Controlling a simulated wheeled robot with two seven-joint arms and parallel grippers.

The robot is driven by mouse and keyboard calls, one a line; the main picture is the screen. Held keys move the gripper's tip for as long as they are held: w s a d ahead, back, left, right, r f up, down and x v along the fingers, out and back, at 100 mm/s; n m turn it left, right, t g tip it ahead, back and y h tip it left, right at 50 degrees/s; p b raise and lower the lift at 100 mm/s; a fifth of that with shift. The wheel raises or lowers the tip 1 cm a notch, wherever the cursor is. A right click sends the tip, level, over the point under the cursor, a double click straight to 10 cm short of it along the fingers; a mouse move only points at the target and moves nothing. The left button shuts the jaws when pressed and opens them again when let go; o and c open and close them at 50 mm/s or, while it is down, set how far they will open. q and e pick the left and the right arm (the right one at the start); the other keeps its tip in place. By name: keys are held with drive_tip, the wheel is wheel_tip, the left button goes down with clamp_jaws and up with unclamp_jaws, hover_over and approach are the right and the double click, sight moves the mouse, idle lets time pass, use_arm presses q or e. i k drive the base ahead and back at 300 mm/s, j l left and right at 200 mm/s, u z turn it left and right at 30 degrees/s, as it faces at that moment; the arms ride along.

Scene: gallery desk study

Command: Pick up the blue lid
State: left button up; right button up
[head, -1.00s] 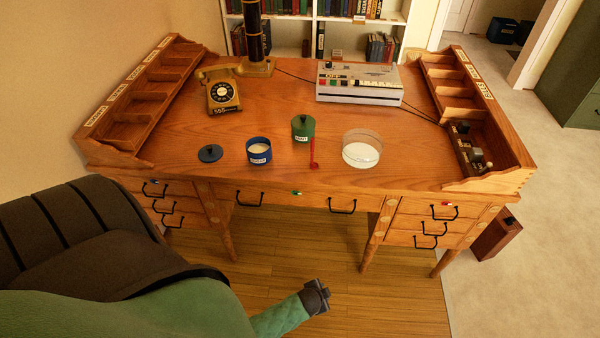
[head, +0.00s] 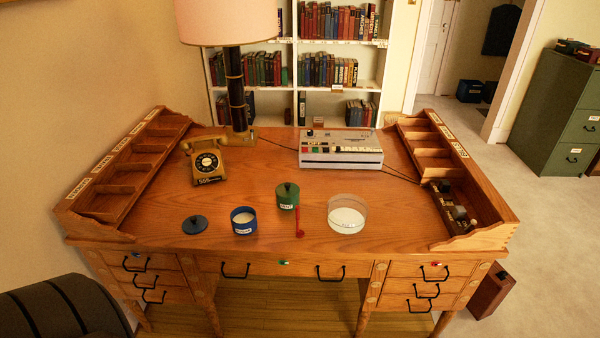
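The blue lid (head: 195,225) is a dark blue disc with a small knob on top. It lies flat on the wooden desk (head: 270,168), near the front and left of the open blue pot (head: 243,220), which has pale contents and a label. The lid and the pot are apart. Neither of my grippers is in the head view.
A lidded green pot (head: 287,196), a red spoon (head: 299,222) and a clear glass dish (head: 347,214) stand right of the blue pot. A telephone (head: 207,162), a lamp (head: 228,30) and a grey machine (head: 340,149) are behind. A dark chair (head: 68,310) stands front left.

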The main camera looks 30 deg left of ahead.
sight(195, 224)
drive_tip(key=u, duration=1.45)
